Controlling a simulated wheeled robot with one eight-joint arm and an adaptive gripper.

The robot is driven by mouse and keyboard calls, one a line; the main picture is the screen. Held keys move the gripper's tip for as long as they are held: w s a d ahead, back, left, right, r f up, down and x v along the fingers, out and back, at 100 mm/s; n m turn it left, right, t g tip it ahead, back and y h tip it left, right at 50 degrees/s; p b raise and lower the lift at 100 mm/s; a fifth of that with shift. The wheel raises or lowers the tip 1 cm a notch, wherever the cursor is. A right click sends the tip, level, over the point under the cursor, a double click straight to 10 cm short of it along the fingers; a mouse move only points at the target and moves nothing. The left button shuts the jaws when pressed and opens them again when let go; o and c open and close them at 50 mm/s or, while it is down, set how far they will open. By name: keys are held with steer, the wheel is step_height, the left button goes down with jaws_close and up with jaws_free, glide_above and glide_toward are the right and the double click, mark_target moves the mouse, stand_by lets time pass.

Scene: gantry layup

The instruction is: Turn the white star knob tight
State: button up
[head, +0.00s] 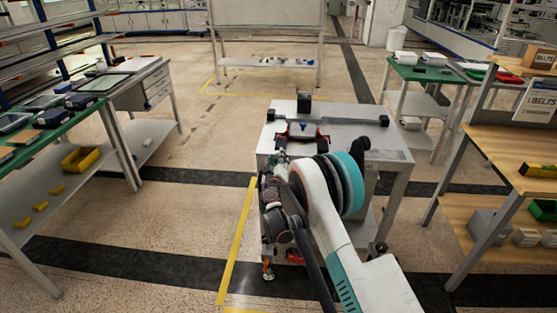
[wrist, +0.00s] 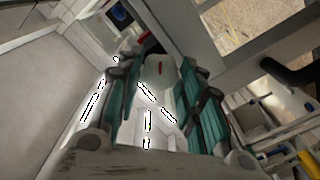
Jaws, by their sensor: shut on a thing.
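In the wrist view my gripper (wrist: 157,84) has its two teal-padded fingers on either side of a pale piece, which I take to be the white star knob (wrist: 159,70). A small red mark shows on it. The gripper is shut on this piece. The knob's arms and its shaft are hard to make out. In the head view my arm reaches over the front of a grey-white work table (head: 350,122), and its links hide the gripper and the knob.
On the table sit a red-and-black fixture (head: 302,134), a dark upright block (head: 304,102) and a long bar (head: 340,118). A wooden shelf unit (head: 500,145) stands at the right and a green-topped bench (head: 75,120) at the left.

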steer(key=m, duration=0.9)
steer(key=shift+s+f, duration=0.1)
steer(key=shift+f, duration=0.05)
steer(key=shift+m, duration=0.4)
steer(key=o, duration=1.1)
steer(key=shift+c, duration=0.2)
steer(key=s, duration=1.2)
steer(key=shift+a, duration=0.2)
